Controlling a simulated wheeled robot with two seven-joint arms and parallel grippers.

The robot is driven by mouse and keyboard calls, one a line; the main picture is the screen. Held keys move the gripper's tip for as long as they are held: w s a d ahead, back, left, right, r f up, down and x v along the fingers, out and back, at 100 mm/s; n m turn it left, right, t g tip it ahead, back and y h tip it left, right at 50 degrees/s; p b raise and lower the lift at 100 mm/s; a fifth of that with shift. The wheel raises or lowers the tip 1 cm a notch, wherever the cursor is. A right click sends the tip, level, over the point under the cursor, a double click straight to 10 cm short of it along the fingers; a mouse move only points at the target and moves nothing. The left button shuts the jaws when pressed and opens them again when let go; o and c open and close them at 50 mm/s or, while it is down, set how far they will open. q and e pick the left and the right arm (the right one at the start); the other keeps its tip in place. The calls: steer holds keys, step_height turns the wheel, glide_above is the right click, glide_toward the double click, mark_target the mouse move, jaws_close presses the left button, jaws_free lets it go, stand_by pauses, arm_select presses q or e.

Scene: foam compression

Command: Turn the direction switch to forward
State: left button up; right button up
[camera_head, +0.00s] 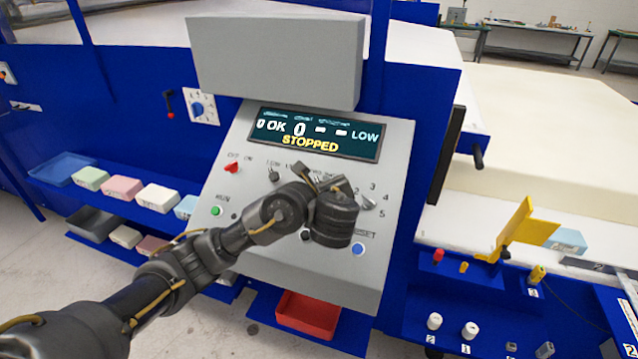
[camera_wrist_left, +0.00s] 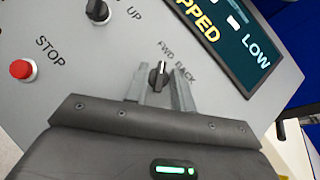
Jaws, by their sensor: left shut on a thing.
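The direction switch (camera_wrist_left: 158,76) is a small black knob with a pale pointer line, under the labels FWD and BACK on the grey control panel (camera_head: 240,150). In the left wrist view its pointer lies roughly between the two labels. My left gripper (camera_wrist_left: 160,84) has one finger on each side of the knob and is shut on it. In the head view my left gripper (camera_head: 318,186) is at the middle of the panel and hides most of this switch. The display (camera_head: 315,133) reads STOPPED, OK, 0 and LOW. My right gripper is in neither view.
A red switch (camera_head: 232,168), a green RUN button (camera_head: 216,211), a blue RESET button (camera_head: 358,249) and a numbered knob (camera_head: 369,203) surround the gripper. The red STOP button (camera_wrist_left: 22,69) shows in the wrist view. A red tray (camera_head: 309,312) lies below the panel.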

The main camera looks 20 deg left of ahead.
arm_select(q)
steer(key=shift+n, duration=0.3)
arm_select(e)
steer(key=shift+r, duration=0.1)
arm_select(q)
steer(key=o, duration=0.6)
steer(key=shift+o, duration=0.2)
steer(key=shift+d, duration=0.1)
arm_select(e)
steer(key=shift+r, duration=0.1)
